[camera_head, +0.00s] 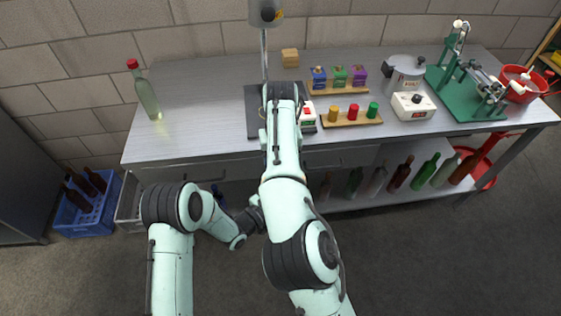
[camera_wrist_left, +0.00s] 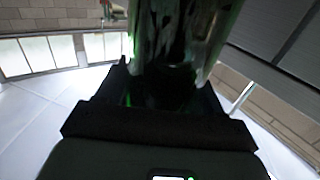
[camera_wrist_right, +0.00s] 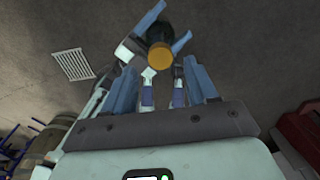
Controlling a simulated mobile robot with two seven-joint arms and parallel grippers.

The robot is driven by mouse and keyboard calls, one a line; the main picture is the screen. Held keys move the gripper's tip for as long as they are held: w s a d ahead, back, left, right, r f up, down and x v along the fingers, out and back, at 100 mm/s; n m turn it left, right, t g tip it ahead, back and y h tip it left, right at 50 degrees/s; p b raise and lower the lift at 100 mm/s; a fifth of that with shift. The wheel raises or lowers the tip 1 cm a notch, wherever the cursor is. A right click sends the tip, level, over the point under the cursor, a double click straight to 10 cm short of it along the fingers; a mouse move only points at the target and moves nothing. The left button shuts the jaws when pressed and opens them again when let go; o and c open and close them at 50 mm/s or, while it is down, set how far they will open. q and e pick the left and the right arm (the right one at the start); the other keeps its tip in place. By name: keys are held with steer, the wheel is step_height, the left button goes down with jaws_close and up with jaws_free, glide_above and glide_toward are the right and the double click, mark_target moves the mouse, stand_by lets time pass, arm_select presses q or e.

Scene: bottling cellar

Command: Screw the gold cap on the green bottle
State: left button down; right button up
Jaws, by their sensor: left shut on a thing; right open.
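The green bottle (camera_wrist_left: 175,45) fills the middle of the left wrist view. My left gripper (camera_wrist_left: 163,88) is shut on it. In the right wrist view the gold cap (camera_wrist_right: 160,56) shows as a gold disc at the near end of a dark cylinder, which looks like the bottle's neck; how it is seated cannot be told. Blue finger-like parts flank that cylinder. My right gripper (camera_wrist_right: 160,76) is open, with its fingers apart and the gold cap beyond them, between their lines. In the head view my arms hide the hands and the bottle.
A pale green bottle with a red top (camera_head: 147,95) stands on the left of the metal bench (camera_head: 195,95). A wooden block (camera_head: 290,58), coloured boxes, a white device (camera_head: 413,105) and a green stand (camera_head: 465,95) occupy its right. A blue crate (camera_head: 85,215) is on the floor.

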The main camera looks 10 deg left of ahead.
steer(key=shift+w+a+f+n, duration=0.1)
steer(key=shift+a+f+n, duration=0.15)
steer(key=shift+a+n, duration=0.2)
steer(key=a+f+n+y, duration=0.1)
steer(key=a+n, duration=0.3)
steer(key=n, duration=0.8)
steer(key=a+f+n+y, duration=0.1)
steer(key=a+n, duration=0.2)
steer(key=n, duration=0.9)
steer(key=a+r+n+t+y, duration=0.15)
steer(key=r+n, duration=0.65)
steer(key=n, duration=0.8)
steer(key=a+r+n+t+y, duration=0.1)
steer(key=a+r+n+y, duration=0.2)
steer(key=r+n, duration=0.9)
steer(key=d+f+n+h, duration=0.2)
steer(key=d+f+n, duration=0.1)
steer(key=d+f, duration=0.1)
steer(key=d+f+n+g+h, duration=0.1)
steer(key=d+f+n+h, duration=0.1)
steer(key=d+f+n, duration=0.1)
steer(key=d+f+n+g+h, duration=0.1)
steer(key=d+f+n+h, duration=0.1)
steer(key=d+f, duration=0.3)
steer(key=shift+s+f+n+g, duration=0.2)
steer(key=shift+f+n+g, duration=0.05)
steer(key=shift+f+n, duration=0.7)
steer(key=shift+d+f+h, duration=0.25)
